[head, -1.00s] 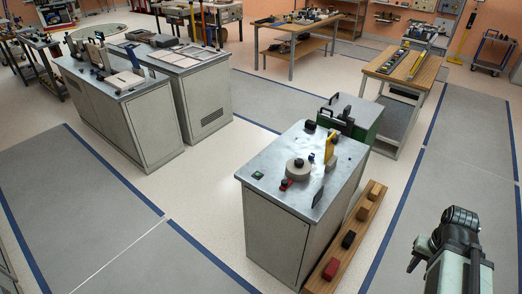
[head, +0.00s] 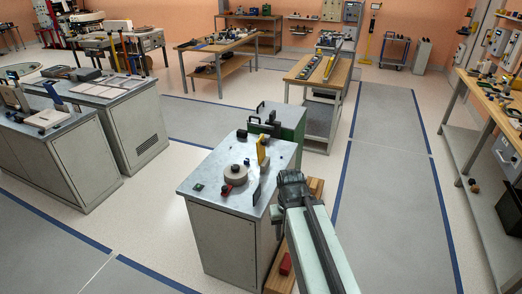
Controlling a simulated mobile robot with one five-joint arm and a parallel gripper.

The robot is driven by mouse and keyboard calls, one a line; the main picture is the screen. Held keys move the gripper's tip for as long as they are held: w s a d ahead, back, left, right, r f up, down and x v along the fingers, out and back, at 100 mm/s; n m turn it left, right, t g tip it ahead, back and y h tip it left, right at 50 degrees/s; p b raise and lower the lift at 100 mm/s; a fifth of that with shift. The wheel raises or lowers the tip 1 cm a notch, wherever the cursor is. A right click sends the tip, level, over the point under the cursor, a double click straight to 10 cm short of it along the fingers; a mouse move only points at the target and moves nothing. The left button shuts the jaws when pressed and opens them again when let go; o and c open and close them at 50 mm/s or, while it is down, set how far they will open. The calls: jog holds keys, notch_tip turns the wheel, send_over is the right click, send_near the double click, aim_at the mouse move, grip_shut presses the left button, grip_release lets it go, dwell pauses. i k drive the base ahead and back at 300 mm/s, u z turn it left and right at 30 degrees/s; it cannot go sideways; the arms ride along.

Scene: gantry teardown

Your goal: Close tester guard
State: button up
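A grey metal-topped cabinet (head: 215,182) stands at the centre of the head view. On it are a round beige disc (head: 235,173) with a dark knob, a red piece (head: 226,189), an upright yellow plate (head: 262,150) and a small dark upright panel (head: 256,194). I cannot tell which of these, if any, is the tester guard, or whether it is open. My gripper (head: 290,184) is at the dark end of my arm, which overlaps the cabinet's right side in the picture. Its fingers cannot be made out, and I see nothing held.
A green box (head: 290,125) stands behind the cabinet. A low wooden board (head: 280,283) with a red block (head: 285,264) runs along its right side, partly hidden by my arm. Other cabinets (head: 138,125) stand left, a long workbench (head: 480,112) right. The grey floor lane (head: 390,200) is clear.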

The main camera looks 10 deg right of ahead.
aim_at(261, 142)
jog(key=i, duration=1)
jog(key=k, duration=1.3)
jog(key=z, duration=0.05)
jog(key=i, duration=0.55)
jog(key=u, duration=0.5)
jog(key=i, duration=0.95)
jog(key=u, duration=0.9)
jog(key=k, duration=0.75)
jog(key=u, duration=0.15)
jog(key=i, duration=0.75)
